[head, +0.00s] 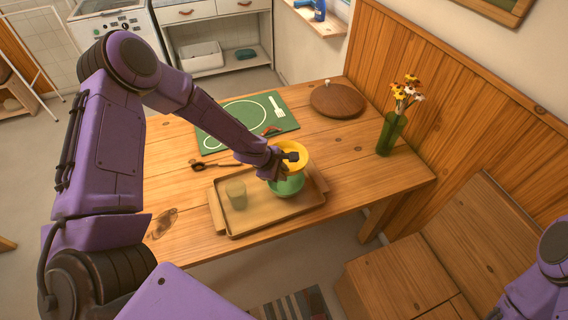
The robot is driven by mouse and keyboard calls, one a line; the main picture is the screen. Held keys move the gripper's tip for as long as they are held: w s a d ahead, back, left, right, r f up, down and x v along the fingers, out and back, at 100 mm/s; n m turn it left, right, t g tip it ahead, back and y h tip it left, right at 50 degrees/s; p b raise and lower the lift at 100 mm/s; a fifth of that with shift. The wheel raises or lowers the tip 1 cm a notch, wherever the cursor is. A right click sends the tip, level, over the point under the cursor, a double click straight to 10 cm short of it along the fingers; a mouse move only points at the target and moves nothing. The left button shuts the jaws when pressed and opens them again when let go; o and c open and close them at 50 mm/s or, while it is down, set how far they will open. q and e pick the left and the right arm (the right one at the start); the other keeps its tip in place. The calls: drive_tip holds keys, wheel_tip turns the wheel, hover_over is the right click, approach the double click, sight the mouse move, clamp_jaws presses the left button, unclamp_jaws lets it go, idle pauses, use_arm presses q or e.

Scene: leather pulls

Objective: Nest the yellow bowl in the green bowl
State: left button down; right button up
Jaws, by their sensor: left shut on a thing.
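The yellow bowl (298,147) is in my left gripper (284,159), which is shut on its wall. The green bowl (288,186) stands on the wooden tray (256,224), towards its right end. The yellow bowl is directly over the green bowl and covers its far part in this view. I cannot tell whether the two bowls touch, as the gripper and the yellow bowl hide the green rim. My right gripper is out of view; only part of my right arm shows at the lower right.
A clear yellowish cup (236,194) stands on the tray left of the green bowl. Behind lie a green mat (240,116) and a round wooden board (338,98). A green vase (390,133) with flowers stands at the right. The table is bare right of the tray.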

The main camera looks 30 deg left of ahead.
use_arm(q)
drive_tip(key=shift+s+f, duration=0.1)
drive_tip(key=shift+f, duration=0.25)
drive_tip(key=f+b, duration=0.6)
drive_tip(key=f, duration=0.1)
drive_tip(key=shift+a+b, duration=0.2)
drive_tip(key=shift+b, duration=0.2)
drive_tip(key=c, duration=0.9)
unclamp_jaws()
drive_tip(key=shift+r, duration=0.1)
